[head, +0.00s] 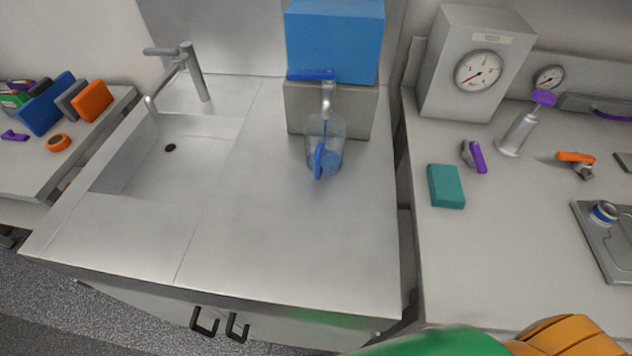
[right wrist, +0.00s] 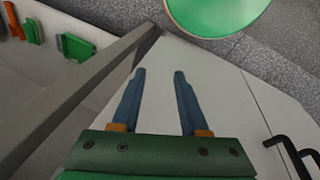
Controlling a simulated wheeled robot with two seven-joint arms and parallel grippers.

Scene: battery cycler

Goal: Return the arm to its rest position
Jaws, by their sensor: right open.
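My right gripper (right wrist: 159,73) shows in the right wrist view. Its two blue fingers are apart, with nothing between them. Behind the fingers is a pale cabinet front, with black handles (right wrist: 292,150) at the lower right. In the head view, part of my green and orange arm (head: 440,342) shows at the bottom right edge, and its gripper is out of that picture. My left arm and left gripper are in neither view.
A clear jug (head: 334,132) with blue liquid stands under the spout of a blue-topped dispenser (head: 333,40). A sink (head: 150,155) with a tap is at left. The right bench holds a gauge box (head: 450,75) and a teal block (head: 446,186). The middle counter's front is clear.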

